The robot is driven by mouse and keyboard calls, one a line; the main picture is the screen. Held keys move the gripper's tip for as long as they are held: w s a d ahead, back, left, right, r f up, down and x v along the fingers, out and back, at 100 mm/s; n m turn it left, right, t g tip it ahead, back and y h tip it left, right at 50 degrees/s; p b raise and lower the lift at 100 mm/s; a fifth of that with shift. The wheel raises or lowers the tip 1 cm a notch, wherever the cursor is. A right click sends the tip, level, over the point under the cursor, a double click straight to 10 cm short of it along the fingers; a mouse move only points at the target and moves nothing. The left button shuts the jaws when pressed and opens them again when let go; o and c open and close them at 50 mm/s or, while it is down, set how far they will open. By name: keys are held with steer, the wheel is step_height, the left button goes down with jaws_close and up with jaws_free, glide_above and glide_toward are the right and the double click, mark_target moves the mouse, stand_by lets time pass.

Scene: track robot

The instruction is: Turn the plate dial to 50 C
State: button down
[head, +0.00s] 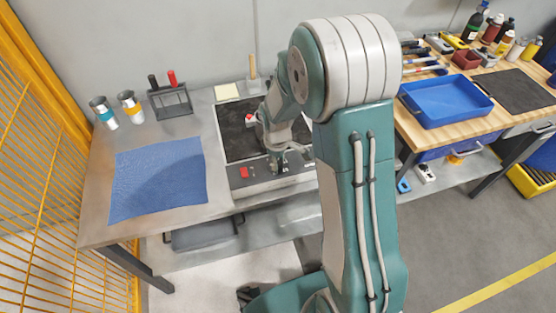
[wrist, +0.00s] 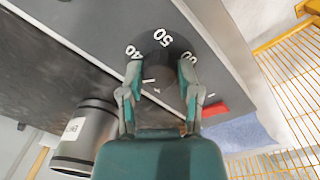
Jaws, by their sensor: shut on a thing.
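The plate (head: 238,135) has a dark top and a grey front panel; it stands on the table in the head view. Its dial (wrist: 160,66) is a dark round knob in the wrist view, with 40, 50 and 60 printed around its far side. My gripper (wrist: 158,82) is shut on the dial, one finger on each side. A short white mark shows between the fingers, but I cannot tell which number it points to. In the head view my gripper (head: 279,166) is at the front panel and mostly hides the dial. A red switch (head: 244,172) is left of it.
A blue cloth (head: 157,178) lies left of the plate. A black rack (head: 170,102) and two tins stand behind the cloth. An orange mesh fence (head: 40,160) borders the left.

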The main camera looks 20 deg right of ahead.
steer(key=m, duration=0.5)
steer(key=shift+m, duration=0.4)
steer(key=m, duration=0.5)
steer(key=shift+a+f+g, duration=0.1)
steer(key=shift+g, duration=0.2)
steer(key=m, duration=0.5)
steer(key=shift+m, duration=0.4)
steer(key=m, duration=0.4)
steer(key=shift+m, duration=0.4)
steer(key=shift+w, duration=0.1)
steer(key=shift+c, duration=1.5)
jaws_free()
steer(key=shift+a, duration=0.1)
